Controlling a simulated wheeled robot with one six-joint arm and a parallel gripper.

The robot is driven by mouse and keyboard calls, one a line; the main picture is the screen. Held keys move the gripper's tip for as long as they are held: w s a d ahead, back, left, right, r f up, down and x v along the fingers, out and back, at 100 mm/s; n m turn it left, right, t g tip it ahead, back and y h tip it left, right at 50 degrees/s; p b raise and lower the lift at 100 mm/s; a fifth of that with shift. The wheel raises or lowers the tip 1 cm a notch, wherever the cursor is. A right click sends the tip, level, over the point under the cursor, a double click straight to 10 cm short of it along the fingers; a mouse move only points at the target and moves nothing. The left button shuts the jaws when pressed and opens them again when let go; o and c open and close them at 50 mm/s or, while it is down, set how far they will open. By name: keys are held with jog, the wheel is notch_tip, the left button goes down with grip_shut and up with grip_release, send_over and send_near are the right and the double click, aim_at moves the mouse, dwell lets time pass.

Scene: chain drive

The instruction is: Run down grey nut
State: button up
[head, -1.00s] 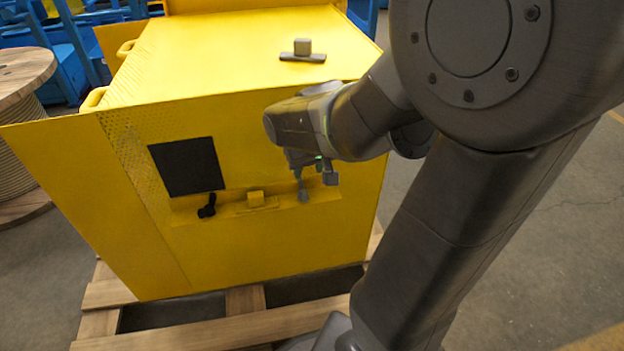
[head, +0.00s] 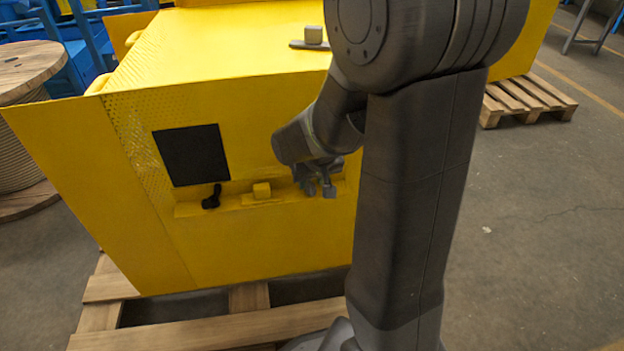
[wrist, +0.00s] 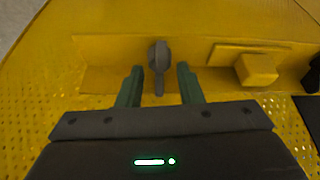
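The grey nut (wrist: 158,56) shows in the wrist view as a rounded grey head with a narrow tail pointing toward my gripper. It sits on the yellow ledge of the machine. My gripper (wrist: 160,72) is open, with one green-grey finger on each side of the nut's tail and a visible gap on both sides. In the head view my gripper (head: 321,190) is at the right part of the ledge, in front of the yellow machine (head: 270,240). I cannot make out the nut apart from the fingers there.
A yellow block (head: 262,190) stands on the ledge left of my gripper; the wrist view shows it at right (wrist: 256,69). Further left are a black handle-like part (head: 211,198) and a black square panel (head: 191,155). A grey part (head: 313,36) lies on the machine's top.

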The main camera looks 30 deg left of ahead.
grip_shut()
jog(key=shift+f+m+b, duration=0.1)
jog(key=shift+m+b, duration=0.2)
jog(key=shift+b, duration=0.1)
jog(key=m+b, duration=0.1)
jog(key=m+t+h+b, duration=0.1)
jog(key=b, duration=0.1)
jog(key=shift+s+a+f+m, duration=0.1)
jog(key=shift+a+m, duration=0.05)
jog(key=shift+m, duration=0.25)
jog(key=shift+m+h+b, duration=0.5)
jog(key=shift+m+b, duration=0.55)
jog(key=shift+m, duration=0.15)
jog(key=shift+r, duration=0.2)
jog(key=shift+o, duration=0.9)
grip_release()
jog(key=shift+a, duration=0.1)
